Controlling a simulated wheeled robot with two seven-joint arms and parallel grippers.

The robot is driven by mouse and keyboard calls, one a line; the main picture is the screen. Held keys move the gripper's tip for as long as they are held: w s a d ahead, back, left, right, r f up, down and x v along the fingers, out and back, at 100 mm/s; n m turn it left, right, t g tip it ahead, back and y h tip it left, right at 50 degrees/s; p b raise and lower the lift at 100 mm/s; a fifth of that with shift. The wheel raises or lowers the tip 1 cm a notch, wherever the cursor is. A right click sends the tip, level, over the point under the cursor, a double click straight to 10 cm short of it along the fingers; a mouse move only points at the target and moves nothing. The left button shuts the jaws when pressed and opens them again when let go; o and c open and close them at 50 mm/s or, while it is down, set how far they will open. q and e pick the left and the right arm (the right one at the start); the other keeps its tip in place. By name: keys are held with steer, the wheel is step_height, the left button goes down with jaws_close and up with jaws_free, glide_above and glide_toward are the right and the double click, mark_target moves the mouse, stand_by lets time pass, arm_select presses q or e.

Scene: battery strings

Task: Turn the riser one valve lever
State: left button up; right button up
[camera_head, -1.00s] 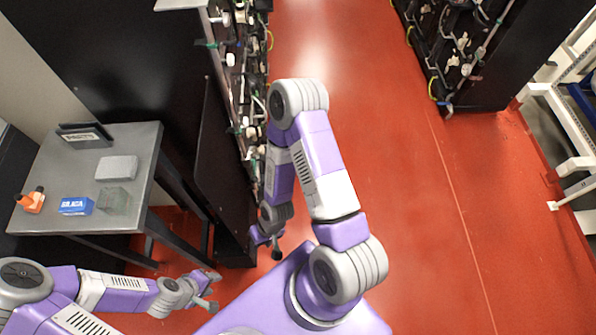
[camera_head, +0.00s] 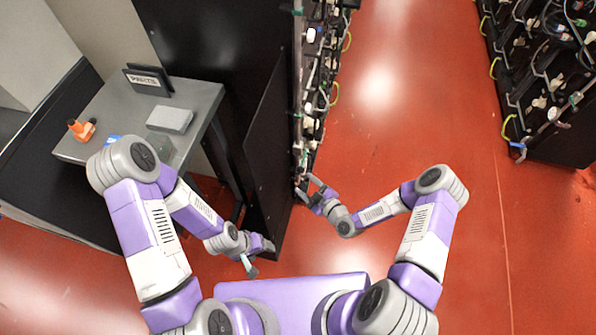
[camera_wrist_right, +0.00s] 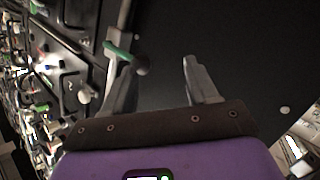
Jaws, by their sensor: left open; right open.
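A green valve lever (camera_wrist_right: 118,52) with a dark knob crosses a grey pipe (camera_wrist_right: 119,22) in the right wrist view. I cannot tell by any marking whether it is the riser one lever. My right gripper (camera_wrist_right: 152,68) is open, with the lever's knob just ahead of and near its left finger; contact is not clear. In the head view this gripper (camera_head: 313,193) is at the near lower end of the rack's fittings (camera_head: 312,95), where the lever is too small to make out. My left gripper (camera_head: 252,262) is open and empty, low in front of the dark cabinet panel.
A grey table (camera_head: 205,98) at the left holds an orange item (camera_head: 82,130), a grey block (camera_head: 170,120) and a dark sign (camera_head: 148,80). Another black rack (camera_head: 550,120) stands at the right. The red floor (camera_head: 410,90) between the racks is clear.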

mark_target(303, 161)
steer(key=w+a+n+t+b, duration=0.2)
steer(key=w+a, duration=0.1)
steer(key=w, duration=0.4)
steer(key=shift+w+r+y+b, duration=0.3)
steer(key=shift+w+r+b, duration=0.1)
jaws_close()
